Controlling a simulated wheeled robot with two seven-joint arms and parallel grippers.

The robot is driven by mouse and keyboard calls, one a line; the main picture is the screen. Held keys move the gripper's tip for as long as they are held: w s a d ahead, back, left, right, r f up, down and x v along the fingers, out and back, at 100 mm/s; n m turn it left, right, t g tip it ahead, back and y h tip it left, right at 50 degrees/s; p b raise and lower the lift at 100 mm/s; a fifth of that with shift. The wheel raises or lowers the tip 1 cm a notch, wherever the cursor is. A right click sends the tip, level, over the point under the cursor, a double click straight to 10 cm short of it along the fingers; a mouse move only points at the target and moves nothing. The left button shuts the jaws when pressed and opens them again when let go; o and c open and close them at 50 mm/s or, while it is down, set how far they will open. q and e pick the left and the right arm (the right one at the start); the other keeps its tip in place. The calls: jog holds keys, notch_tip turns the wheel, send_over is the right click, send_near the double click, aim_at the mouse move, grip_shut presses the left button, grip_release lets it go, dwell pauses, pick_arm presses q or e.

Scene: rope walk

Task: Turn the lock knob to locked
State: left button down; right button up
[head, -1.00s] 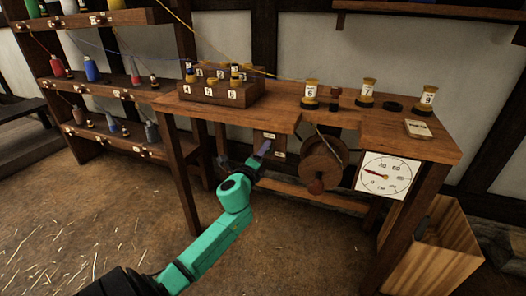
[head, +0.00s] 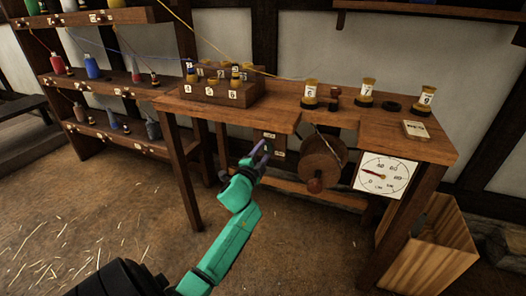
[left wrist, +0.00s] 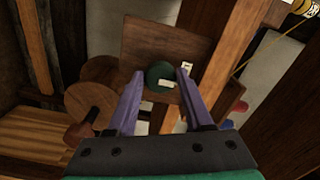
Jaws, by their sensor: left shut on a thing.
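The lock knob (left wrist: 155,72) is a round dark green knob with a pale mark, on a brown wooden panel (left wrist: 140,40) in the left wrist view. In the head view the panel (head: 273,136) hangs under the bench front, and the knob is small and mostly hidden by the fingers. My left gripper (left wrist: 160,76), with purple fingers, is shut on the knob, one finger on each side. It also shows in the head view (head: 263,150) at the panel. Small pale labels sit on the panel, too small to read. My right gripper is not in view.
The wooden bench (head: 290,115) carries a numbered spool block (head: 215,90) and several bobbins. A wooden wheel (head: 322,160) hangs just right of the panel, and a dial (head: 385,175) further right. A slatted bin (head: 435,250) stands at the right.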

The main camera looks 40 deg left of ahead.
pick_arm(q)
jog(key=shift+f, duration=0.1)
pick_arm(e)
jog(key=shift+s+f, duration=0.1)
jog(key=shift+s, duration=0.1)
pick_arm(q)
jog(key=shift+c, duration=1.6)
grip_release()
jog(key=p+v, duration=0.1)
jog(key=v, duration=1.3)
jog(key=shift+s, duration=0.3)
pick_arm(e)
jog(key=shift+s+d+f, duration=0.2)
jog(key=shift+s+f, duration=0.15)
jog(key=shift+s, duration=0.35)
pick_arm(q)
jog(key=shift+d, duration=0.15)
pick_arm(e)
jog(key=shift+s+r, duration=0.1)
